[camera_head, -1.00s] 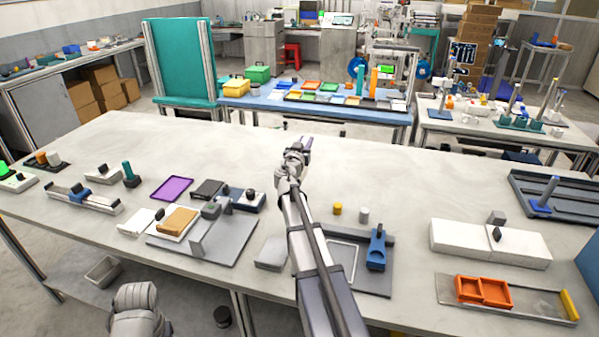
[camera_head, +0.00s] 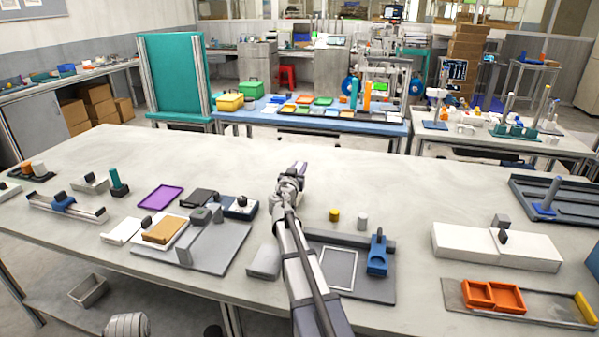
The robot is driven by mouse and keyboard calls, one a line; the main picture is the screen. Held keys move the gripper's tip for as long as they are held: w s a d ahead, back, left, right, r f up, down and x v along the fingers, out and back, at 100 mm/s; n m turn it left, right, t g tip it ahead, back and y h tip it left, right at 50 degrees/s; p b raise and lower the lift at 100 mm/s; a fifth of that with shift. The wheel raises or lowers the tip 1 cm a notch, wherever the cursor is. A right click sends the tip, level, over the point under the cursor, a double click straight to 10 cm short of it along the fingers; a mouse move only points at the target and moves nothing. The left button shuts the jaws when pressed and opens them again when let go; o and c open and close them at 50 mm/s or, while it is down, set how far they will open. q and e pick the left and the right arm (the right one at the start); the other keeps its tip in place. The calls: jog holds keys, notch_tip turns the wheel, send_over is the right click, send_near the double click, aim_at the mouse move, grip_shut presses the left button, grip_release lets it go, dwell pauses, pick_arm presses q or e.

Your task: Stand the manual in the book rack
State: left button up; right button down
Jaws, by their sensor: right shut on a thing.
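My right gripper (camera_head: 297,169) is at the end of the arm that rises from the bottom middle, above the middle of the white table. I cannot make out a cover. A grey stand with a flat base and upright plates (camera_head: 207,238) stands left of my right arm; it may be the book rack, but I cannot tell for sure. A tan block (camera_head: 165,230) lies on a white piece beside it. My left gripper is not in view.
A purple tray (camera_head: 160,197), a grey plate with a blue holder (camera_head: 377,259), a long white box (camera_head: 470,244) and orange trays (camera_head: 493,296) are on the table. The table's far middle (camera_head: 380,175) is clear. A blue table (camera_head: 270,113) stands behind.

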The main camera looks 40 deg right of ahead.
jog(key=c, duration=1.2)
grip_release()
jog(key=shift+f, duration=0.15)
jog(key=o, duration=0.5)
jog(key=shift+r, duration=0.3)
jog(key=v, duration=1.2)
jog(key=shift+f, duration=0.1)
